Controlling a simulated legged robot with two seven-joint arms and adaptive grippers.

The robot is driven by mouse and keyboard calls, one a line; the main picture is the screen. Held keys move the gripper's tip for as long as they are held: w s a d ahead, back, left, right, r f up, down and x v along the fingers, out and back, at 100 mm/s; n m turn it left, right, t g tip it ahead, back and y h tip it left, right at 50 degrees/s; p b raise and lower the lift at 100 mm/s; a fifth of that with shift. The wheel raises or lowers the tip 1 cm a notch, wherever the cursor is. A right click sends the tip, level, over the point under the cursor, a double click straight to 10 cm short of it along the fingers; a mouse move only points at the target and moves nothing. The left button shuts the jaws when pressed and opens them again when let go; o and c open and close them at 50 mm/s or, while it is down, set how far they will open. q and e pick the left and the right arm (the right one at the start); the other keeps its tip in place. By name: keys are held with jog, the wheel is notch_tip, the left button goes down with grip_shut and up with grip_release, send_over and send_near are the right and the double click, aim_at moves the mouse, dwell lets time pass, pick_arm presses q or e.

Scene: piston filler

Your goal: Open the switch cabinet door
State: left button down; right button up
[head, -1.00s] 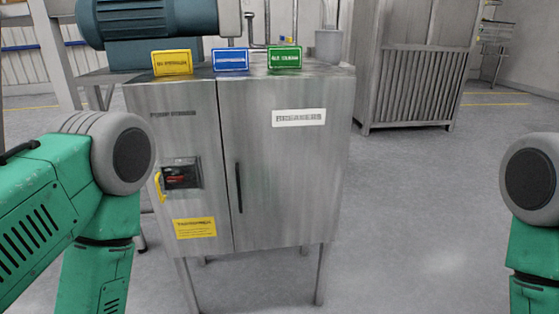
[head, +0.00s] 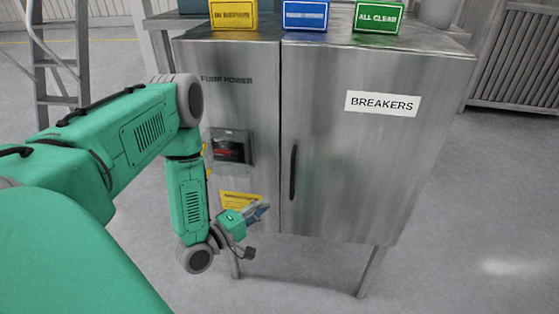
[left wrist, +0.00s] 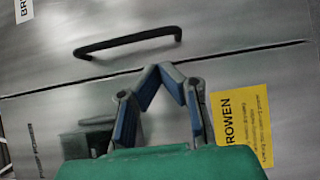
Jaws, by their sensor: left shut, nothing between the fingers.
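The switch cabinet is a grey metal box on legs. Its right door (head: 350,150), labelled BREAKERS, is closed and has a vertical black handle (head: 293,172) near its left edge. The handle also shows in the left wrist view (left wrist: 128,42), beyond the fingertips. My left gripper (head: 262,210) is in front of the cabinet, low and left of the handle, apart from it. In the left wrist view its blue-padded fingers (left wrist: 160,70) meet at the tips with nothing between them. My right gripper is not in view.
The left panel, marked PUMP POWER, carries a red switch (head: 230,148) and a yellow label (head: 240,201). Yellow (head: 233,14), blue (head: 306,14) and green (head: 379,16) signs stand on top. A ladder (head: 60,70) stands at the back left. The floor at right is clear.

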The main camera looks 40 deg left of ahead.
aim_at(296, 185)
pick_arm(q)
jog(key=w+b, duration=0.1)
jog(key=w, duration=0.7)
jog(key=shift+w+f, duration=0.1)
jog(key=shift+f, duration=0.1)
jog(key=shift+d+r, duration=0.1)
jog(key=shift+d, duration=0.1)
jog(key=shift+d, duration=0.15)
jog(key=shift+d, duration=0.1)
